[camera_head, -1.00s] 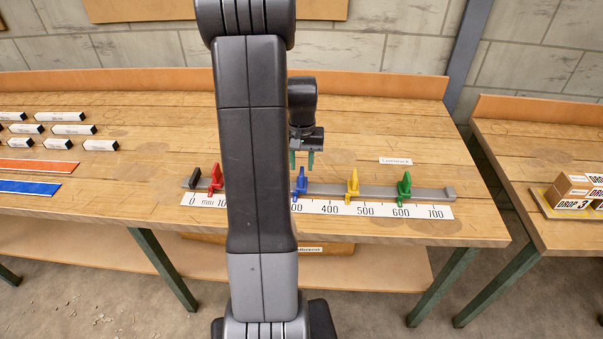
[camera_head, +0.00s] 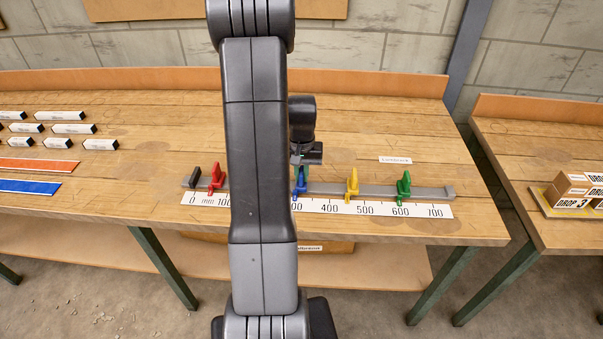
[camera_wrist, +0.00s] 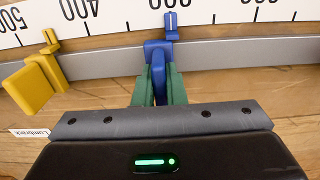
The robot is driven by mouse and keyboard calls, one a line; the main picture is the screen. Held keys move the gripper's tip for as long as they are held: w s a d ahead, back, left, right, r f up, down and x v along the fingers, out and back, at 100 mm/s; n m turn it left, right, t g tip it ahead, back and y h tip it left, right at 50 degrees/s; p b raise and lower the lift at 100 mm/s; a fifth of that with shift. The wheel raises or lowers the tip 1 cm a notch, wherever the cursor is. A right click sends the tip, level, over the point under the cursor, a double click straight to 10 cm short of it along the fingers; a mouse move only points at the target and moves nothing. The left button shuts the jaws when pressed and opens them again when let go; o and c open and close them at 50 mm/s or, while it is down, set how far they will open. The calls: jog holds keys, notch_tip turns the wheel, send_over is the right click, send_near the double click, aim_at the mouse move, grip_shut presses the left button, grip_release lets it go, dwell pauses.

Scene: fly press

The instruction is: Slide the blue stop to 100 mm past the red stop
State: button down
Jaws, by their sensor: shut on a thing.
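The blue stop (camera_head: 298,188) sits on the grey rail with its pointer near the 300 mark; it also shows in the wrist view (camera_wrist: 158,60). My gripper (camera_head: 301,172) has come down on it from behind. In the wrist view its green fingers (camera_wrist: 158,88) are shut on the blue stop's upright fin, one on each side. The red stop (camera_head: 217,177) stands on the rail to the left, between the 0 and 100 marks. My arm hides part of the rail and scale between the red and blue stops.
The grey rail (camera_head: 430,192) runs along the white millimetre scale (camera_head: 384,208). A yellow stop (camera_head: 352,183) and a green stop (camera_head: 404,185) stand right of the blue one. A dark end block (camera_head: 191,178) is left of the red stop. The bench behind the rail is mostly clear.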

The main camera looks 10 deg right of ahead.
jog(key=w+a, duration=0.1)
jog(key=a, duration=0.3)
jog(key=w+a, duration=0.2)
jog(key=a, duration=0.3)
jog(key=w+a+b, duration=0.1)
jog(key=a, duration=0.4)
jog(key=shift+w+a, duration=0.15)
jog(key=shift+a, duration=0.1)
jog(key=c, duration=1.5)
grip_release()
notch_tip(320, 180, up, 14)
jog(key=shift+f+b, duration=0.1)
jog(key=shift+b, duration=0.25)
